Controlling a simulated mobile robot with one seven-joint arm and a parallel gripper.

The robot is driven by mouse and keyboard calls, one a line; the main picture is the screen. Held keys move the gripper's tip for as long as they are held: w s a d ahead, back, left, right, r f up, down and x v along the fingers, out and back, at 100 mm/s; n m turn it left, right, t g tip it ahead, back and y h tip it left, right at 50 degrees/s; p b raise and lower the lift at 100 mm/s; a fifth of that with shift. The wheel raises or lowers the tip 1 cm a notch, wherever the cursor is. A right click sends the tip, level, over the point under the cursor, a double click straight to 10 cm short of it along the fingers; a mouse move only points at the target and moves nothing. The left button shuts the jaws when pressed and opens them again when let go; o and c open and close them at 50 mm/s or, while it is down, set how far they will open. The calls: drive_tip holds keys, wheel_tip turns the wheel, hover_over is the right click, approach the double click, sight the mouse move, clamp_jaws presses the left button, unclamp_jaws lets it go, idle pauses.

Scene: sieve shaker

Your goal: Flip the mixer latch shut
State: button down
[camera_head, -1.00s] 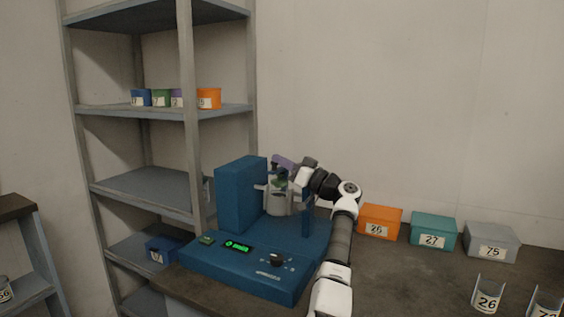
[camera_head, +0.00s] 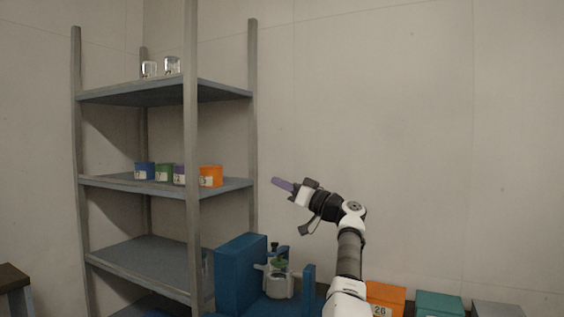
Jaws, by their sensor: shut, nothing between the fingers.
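The blue mixer (camera_head: 238,277) stands at the bottom middle, its lower part cut off by the frame edge.
A grey shelf rack (camera_head: 160,185) stands at the left with small coloured bins and two clear containers on it. An orange box (camera_head: 385,296), a teal box (camera_head: 440,303) and a grey box (camera_head: 497,309) are at the lower right. The wall behind my gripper is bare.

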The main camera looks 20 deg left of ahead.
drive_tip(key=shift+r+p, duration=1)
drive_tip(key=shift+r, duration=0.6)
